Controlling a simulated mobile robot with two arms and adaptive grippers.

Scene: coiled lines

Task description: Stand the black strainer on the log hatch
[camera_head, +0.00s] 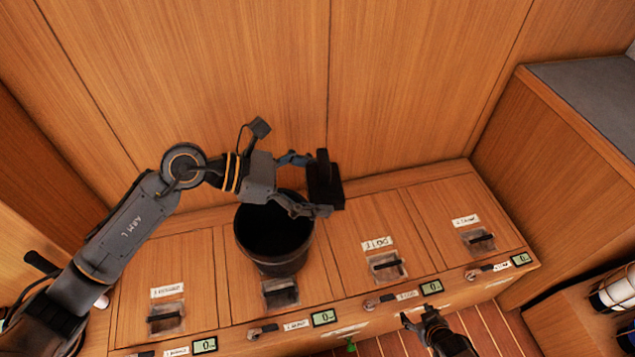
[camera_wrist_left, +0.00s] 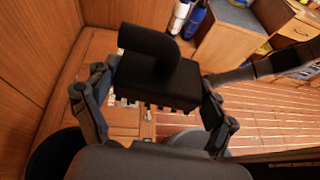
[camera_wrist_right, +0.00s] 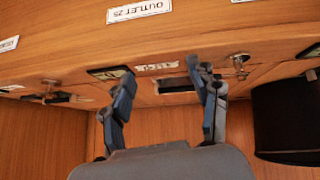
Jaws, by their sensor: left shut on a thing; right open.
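The black strainer (camera_head: 324,185), a dark block with a bent pipe-like part, is held in the air by my left gripper (camera_head: 310,185), whose fingers are shut on its sides. It also shows in the left wrist view (camera_wrist_left: 158,78) between both fingers. The hatch whose label seems to read LOG (camera_head: 398,222) is third from the left on the bench, to the right of and below the strainer. Its top is bare apart from the label and recessed handle. My right gripper (camera_head: 418,319) is open and empty in front of the bench, below this hatch.
A black bucket (camera_head: 275,262) stands on the second hatch, just left of the log hatch. The hatches at far left (camera_head: 150,275) and far right (camera_head: 455,218) are clear. A wooden wall (camera_head: 420,90) rises behind. Small displays and latches line the front edge.

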